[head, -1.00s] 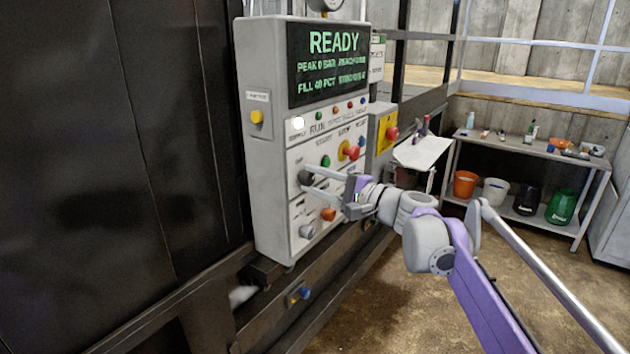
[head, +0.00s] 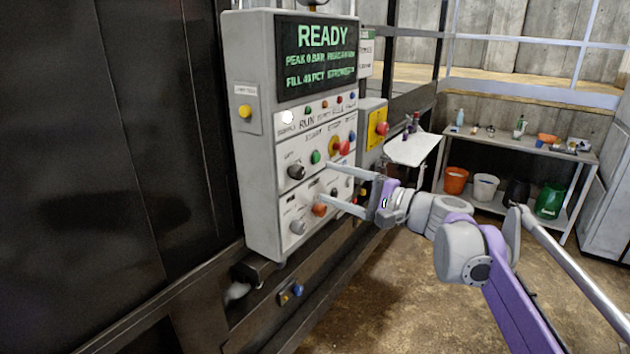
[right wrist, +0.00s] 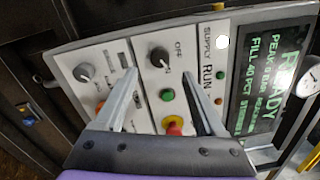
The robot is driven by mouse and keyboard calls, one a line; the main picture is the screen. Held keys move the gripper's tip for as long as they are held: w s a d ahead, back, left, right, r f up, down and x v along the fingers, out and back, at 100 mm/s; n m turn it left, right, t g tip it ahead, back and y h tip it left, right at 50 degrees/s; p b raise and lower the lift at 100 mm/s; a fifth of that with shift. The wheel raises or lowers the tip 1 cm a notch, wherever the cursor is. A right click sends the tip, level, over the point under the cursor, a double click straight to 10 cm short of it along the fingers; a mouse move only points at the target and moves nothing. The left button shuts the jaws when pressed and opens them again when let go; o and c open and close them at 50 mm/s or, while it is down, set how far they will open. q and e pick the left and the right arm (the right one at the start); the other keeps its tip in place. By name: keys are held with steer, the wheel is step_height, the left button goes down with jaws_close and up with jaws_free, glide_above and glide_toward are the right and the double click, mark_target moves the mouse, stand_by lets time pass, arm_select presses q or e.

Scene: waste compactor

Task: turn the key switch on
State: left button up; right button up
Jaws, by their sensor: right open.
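The control panel (head: 262,130) shows READY on its screen, above rows of knobs and buttons. A black rotary switch (head: 296,172) sits at the left of the middle row. In the right wrist view this black switch (right wrist: 160,57) has OFF printed beside it; no separate key can be made out. My right gripper (head: 325,182) is open and empty, to the right of the black switch and apart from it. In the right wrist view its fingers (right wrist: 160,74) point at the panel, with the switch beyond the gap between the tips. My left gripper is not in view.
A green button (head: 316,157) and a red mushroom button (head: 342,147) are right of the switch. A grey knob (head: 297,227) and an orange button (head: 319,209) lie below. A white lamp (head: 288,117) is lit above. Open floor and a shelf table (head: 520,140) are to the right.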

steer(key=shift+v, duration=1.7)
